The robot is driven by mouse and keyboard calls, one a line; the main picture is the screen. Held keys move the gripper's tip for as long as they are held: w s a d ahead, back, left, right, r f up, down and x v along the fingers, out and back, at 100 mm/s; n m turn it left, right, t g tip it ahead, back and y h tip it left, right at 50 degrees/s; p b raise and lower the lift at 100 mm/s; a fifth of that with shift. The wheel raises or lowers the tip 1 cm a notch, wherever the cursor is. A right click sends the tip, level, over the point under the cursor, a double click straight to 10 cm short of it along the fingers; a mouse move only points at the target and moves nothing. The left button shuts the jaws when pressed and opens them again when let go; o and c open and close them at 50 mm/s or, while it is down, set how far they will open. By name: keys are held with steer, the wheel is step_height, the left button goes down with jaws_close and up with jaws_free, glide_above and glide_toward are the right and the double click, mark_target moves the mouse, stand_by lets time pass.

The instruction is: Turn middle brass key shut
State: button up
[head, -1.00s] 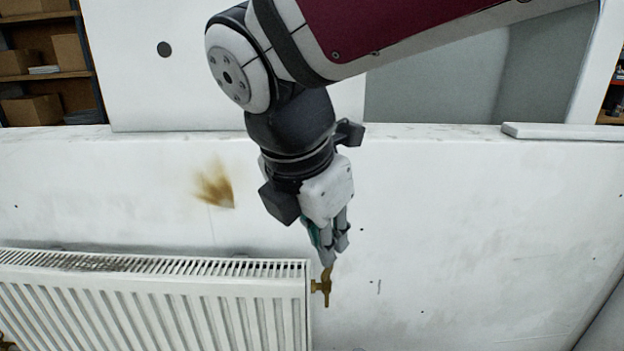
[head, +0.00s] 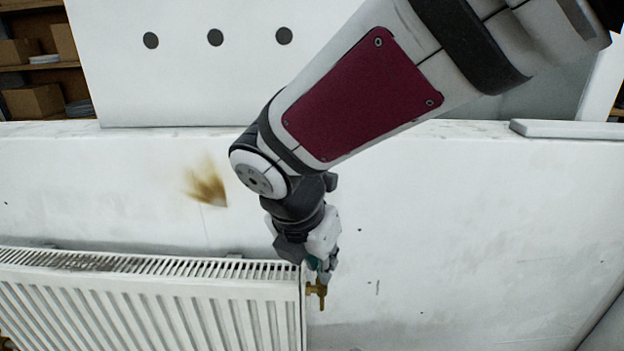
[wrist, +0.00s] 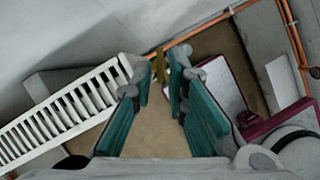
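The brass key (head: 317,290) sits on a valve at the right end of the white radiator (head: 150,310). It also shows in the wrist view (wrist: 160,65), with the radiator (wrist: 70,108) to its left. My gripper (head: 324,276) points down at the key in the head view and hides its upper part. In the wrist view my gripper (wrist: 159,82) is open, with teal pads apart and nothing between them. The key appears just beyond the fingertips, roughly centred between them. I cannot tell whether a fingertip touches it. Only this one brass key is clear.
A white wall (head: 470,230) stands behind the radiator, with a brown stain (head: 207,185). A copper pipe (wrist: 205,27) runs past the key in the wrist view. A white panel with dark round holes (head: 215,75) stands above the wall. The wall right of the key is clear.

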steer(key=shift+x, duration=1.1)
jaws_close()
steer(key=shift+m, duration=0.3)
steer(key=m, duration=0.2)
steer(key=m+g+h, duration=0.1)
steer(key=m, duration=0.2)
steer(key=shift+w+a+g+h, duration=0.15)
steer(key=shift+g+h, duration=0.15)
steer(key=m+g, duration=0.1)
steer(key=m, duration=0.2)
steer(key=m+g+p, duration=0.1)
steer(key=m, duration=0.2)
steer(key=shift+w+h, duration=0.1)
steer(key=shift+h, duration=0.3)
steer(key=shift+m, duration=0.4)
